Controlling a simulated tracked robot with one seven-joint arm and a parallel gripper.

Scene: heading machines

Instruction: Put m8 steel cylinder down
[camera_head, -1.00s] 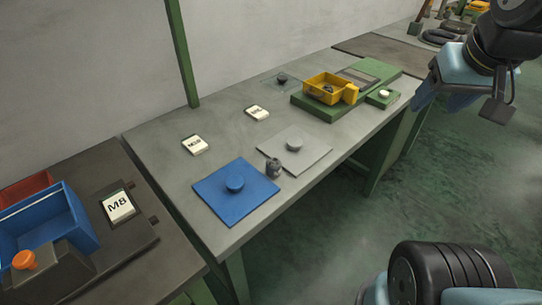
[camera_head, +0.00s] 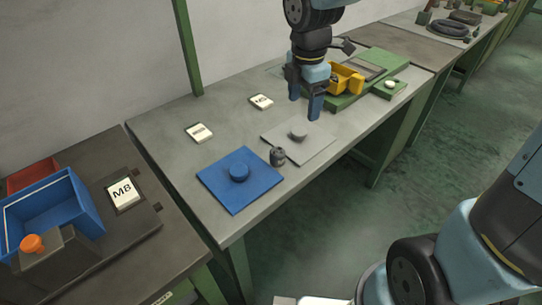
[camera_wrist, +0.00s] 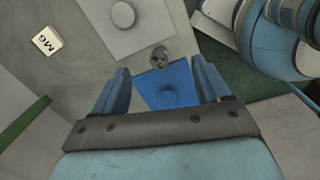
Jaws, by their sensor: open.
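A small dark grey steel cylinder (camera_head: 277,156) stands on the bench between the blue plate (camera_head: 216,187) and the light grey plate (camera_head: 318,148), close to both. It also shows in the wrist view (camera_wrist: 159,57), beyond my fingertips. Each plate has a round knob: a blue knob (camera_head: 238,171) and a grey knob (camera_head: 298,134). My gripper (camera_head: 304,105) is open and empty, pointing down above the bench behind the grey plate. In the wrist view my open fingers (camera_wrist: 161,82) frame the blue plate (camera_wrist: 165,90), well below them.
A yellow bin (camera_head: 346,79) sits on a green base behind my gripper. White label cards (camera_head: 199,132) lie along the back. At left, a dark bench holds a blue bin (camera_head: 50,210), an orange knob (camera_head: 31,243) and an M8 card (camera_head: 124,193). The front bench area is clear.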

